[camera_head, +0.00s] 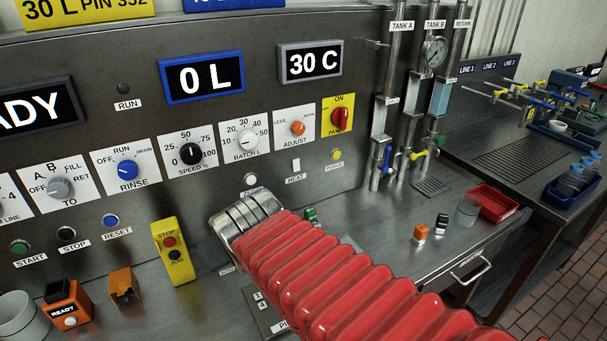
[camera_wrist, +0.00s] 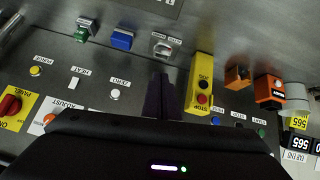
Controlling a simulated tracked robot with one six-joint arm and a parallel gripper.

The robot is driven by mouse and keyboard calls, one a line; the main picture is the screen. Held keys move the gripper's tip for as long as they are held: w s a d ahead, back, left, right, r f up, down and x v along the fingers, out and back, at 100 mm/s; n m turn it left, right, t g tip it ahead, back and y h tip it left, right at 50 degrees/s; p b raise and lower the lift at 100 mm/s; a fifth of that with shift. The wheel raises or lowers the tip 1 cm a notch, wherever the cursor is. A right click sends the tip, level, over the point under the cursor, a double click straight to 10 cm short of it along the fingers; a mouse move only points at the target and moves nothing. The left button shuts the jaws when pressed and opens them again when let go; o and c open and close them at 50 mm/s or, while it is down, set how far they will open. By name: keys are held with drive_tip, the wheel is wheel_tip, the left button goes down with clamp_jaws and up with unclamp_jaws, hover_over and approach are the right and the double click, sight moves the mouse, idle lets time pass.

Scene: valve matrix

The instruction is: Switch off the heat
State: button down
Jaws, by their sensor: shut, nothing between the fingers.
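The HEAT switch (camera_head: 296,164) is a small white rocker on a steel panel, with a HEAT label below it in the head view. It also shows in the upside-down wrist view (camera_wrist: 74,84), left of my gripper. I cannot tell its on or off position. My gripper (camera_wrist: 160,92) shows in the wrist view as dark fingers, shut and empty. It is apart from the HEAT switch, between the white ZERO button (camera_wrist: 115,94) and the yellow stop/jog box (camera_wrist: 202,85). In the head view my red-sleeved arm crosses the lower middle, and the fingertips are hidden.
The orange ADJUST knob (camera_head: 298,128) and red PANEL knob (camera_head: 340,118) sit above the HEAT switch. A display (camera_head: 309,62) reads 30 C. Blue and yellow valve handles stand at the right.

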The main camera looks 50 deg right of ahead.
drive_tip(key=w+d+m+t+h, duration=0.1)
drive_tip(key=w+d+h, duration=0.15)
drive_tip(key=d, duration=0.75)
drive_tip(key=t, duration=0.4)
approach(298, 169)
drive_tip(key=s+a, duration=0.3)
drive_tip(key=a, duration=0.1)
drive_tip(key=s+t, duration=0.1)
drive_tip(key=s+d+t, duration=0.1)
drive_tip(key=s, duration=0.1)
drive_tip(key=s+d+f+t, duration=0.1)
drive_tip(key=s, duration=0.1)
drive_tip(key=shift+d+f+y, duration=0.1)
drive_tip(key=shift+d+y, duration=0.15)
drive_tip(key=x, duration=1.4)
